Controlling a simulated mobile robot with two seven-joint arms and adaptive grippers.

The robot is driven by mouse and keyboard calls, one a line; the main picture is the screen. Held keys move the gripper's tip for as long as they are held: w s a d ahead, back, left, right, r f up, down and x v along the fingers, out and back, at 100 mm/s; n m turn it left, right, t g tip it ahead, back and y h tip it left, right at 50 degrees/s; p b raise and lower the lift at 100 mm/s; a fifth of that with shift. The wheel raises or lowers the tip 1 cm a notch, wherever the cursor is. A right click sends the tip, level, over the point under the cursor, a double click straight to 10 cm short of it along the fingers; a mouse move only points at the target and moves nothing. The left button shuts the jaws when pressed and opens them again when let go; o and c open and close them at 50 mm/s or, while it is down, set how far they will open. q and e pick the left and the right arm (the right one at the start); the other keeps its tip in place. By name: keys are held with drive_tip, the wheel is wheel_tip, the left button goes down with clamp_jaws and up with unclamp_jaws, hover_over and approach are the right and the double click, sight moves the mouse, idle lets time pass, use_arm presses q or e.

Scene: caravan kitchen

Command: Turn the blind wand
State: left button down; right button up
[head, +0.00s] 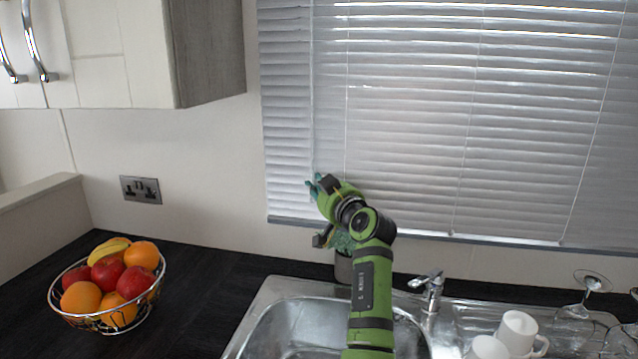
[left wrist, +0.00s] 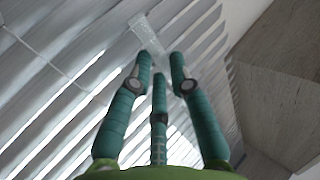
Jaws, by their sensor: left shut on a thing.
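The blind wand (head: 311,105) is a thin, pale, upright rod at the left part of the window blind (head: 420,110). In the left wrist view the wand (left wrist: 147,34) is a clear, slanted rod that runs down between the fingers. My left gripper (head: 316,184) has teal fingers and is shut on the wand near the blind's lower left. It also shows in the left wrist view (left wrist: 163,62), its three fingers gathered around the wand. The blind's slats are tilted, with bright light between some of them. My right gripper is out of view.
A wall cupboard (head: 210,55) hangs left of the blind. A potted plant (head: 344,262) stands behind my left arm. Below are the sink (head: 285,325), tap (head: 430,288), white mugs (head: 517,330) and upturned glasses (head: 575,322). A fruit bowl (head: 75,318) sits at the left.

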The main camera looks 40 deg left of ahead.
use_arm(q)
drive_tip(key=m+t+h+p, duration=0.2)
drive_tip(key=p, duration=0.2)
drive_tip(key=s+m+t+h+p, duration=0.1)
drive_tip(key=m+t+h+p, duration=0.1)
drive_tip(key=t+p, duration=0.1)
drive_tip(key=a+m+t+h+p, duration=0.1)
drive_tip(key=m+t+h+p, duration=0.1)
drive_tip(key=p, duration=0.4)
drive_tip(key=shift+s+r+m+t+h, duration=0.15)
drive_tip(key=shift+r+m+t+h, duration=0.15)
drive_tip(key=shift+r+t, duration=0.15)
drive_tip(key=shift+s+f+m+t+h+p, duration=0.1)
drive_tip(key=shift+f+m+t+h+p, duration=0.1)
drive_tip(key=shift+m+t+h, duration=0.2)
drive_tip(key=shift+f+m+t+h+p, duration=0.1)
drive_tip(key=shift+m+t+h+p, duration=0.15)
drive_tip(key=shift+h, duration=0.25)
drive_tip(key=shift+s+a+f+m+t+h+b, duration=0.15)
drive_tip(key=shift+m+t+h+b, duration=0.15)
drive_tip(key=shift+m+h+b, duration=0.85)
drive_tip(key=shift+w+a+r+m+t+h+b, duration=0.1)
drive_tip(key=shift+m+t+h+b, duration=0.2)
drive_tip(key=shift+m+h+b, duration=0.8)
drive_tip(key=shift+s+a+f+m+t+h+b, duration=0.15)
drive_tip(key=shift+m+t+h+b, duration=0.25)
drive_tip(key=shift+h+b, duration=1.35)
drive_tip(key=shift+r+h+p, duration=0.15)
drive_tip(key=shift+h+p, duration=0.15)
